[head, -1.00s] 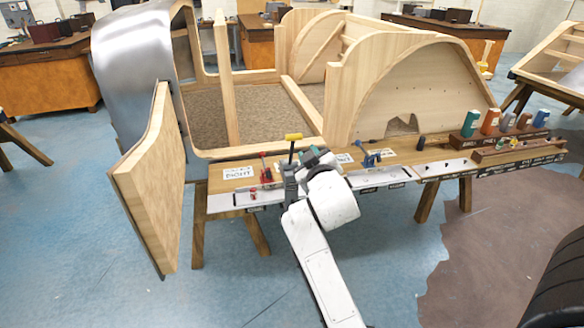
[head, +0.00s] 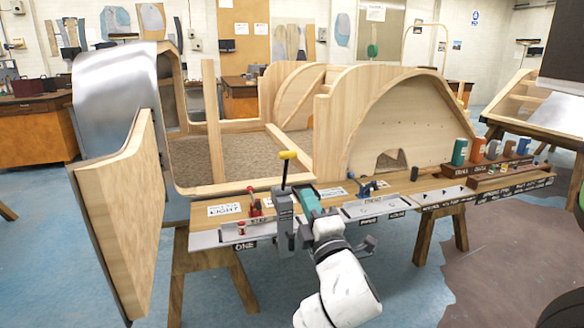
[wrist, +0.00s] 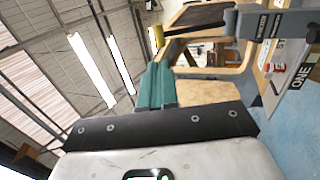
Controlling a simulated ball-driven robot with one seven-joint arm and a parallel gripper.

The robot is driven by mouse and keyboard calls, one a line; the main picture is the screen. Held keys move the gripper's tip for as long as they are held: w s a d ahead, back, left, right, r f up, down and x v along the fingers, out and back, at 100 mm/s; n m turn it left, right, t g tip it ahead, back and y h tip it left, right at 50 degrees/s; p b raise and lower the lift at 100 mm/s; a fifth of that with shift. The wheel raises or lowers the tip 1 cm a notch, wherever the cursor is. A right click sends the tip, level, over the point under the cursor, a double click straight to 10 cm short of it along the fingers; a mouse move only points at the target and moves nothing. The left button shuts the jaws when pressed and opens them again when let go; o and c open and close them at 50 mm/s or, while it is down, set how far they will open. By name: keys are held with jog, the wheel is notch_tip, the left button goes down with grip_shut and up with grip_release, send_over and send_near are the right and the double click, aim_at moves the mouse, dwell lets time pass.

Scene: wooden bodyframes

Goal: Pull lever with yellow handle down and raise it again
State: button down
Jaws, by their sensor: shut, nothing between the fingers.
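The lever's yellow handle (head: 288,155) sits on top of a thin dark rod. The rod stands upright from a grey bracket (head: 284,222) at the bench's front edge. My gripper (head: 306,190) is just right of the rod and below the handle. Its teal fingers are shut together with nothing between them and appear apart from the handle. In the wrist view, the closed fingers (wrist: 157,66) point toward the yellow handle (wrist: 156,37), which is small beyond their tips. The dark gripper body hides part of the bench.
A wooden bodyframe (head: 360,120) stands behind the bench, with a wooden door panel (head: 120,205) open at left. Red clamps (head: 255,208), a blue clamp (head: 366,187) and several bottles (head: 476,150) are along the bench (head: 410,185). Blue floor is open in front.

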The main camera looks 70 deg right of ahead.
aim_at(289, 156)
jog(key=p+x, duration=0.2)
jog(key=x, duration=0.9)
jog(key=shift+w+d+r, duration=0.1)
jog(key=shift+w+d, duration=0.05)
jog(key=shift+d, duration=0.15)
jog(key=p, duration=0.1)
jog(key=r+p, duration=0.1)
jog(key=p, duration=0.1)
jog(key=shift+w+d+g, duration=0.15)
jog(key=shift+d+g, duration=0.05)
jog(key=shift+g, duration=0.2)
jog(key=p, duration=0.5)
jog(key=shift+w+d+r+y, duration=0.3)
jog(key=shift+d+r+y, duration=0.05)
jog(key=shift+r+y, duration=0.05)
jog(key=shift+w+d+g+p, duration=0.1)
jog(key=shift+w+g+p, duration=0.05)
jog(key=shift+g+p, duration=0.35)
jog(key=shift+f+t+y, duration=0.15)
jog(key=shift+t+y, duration=0.15)
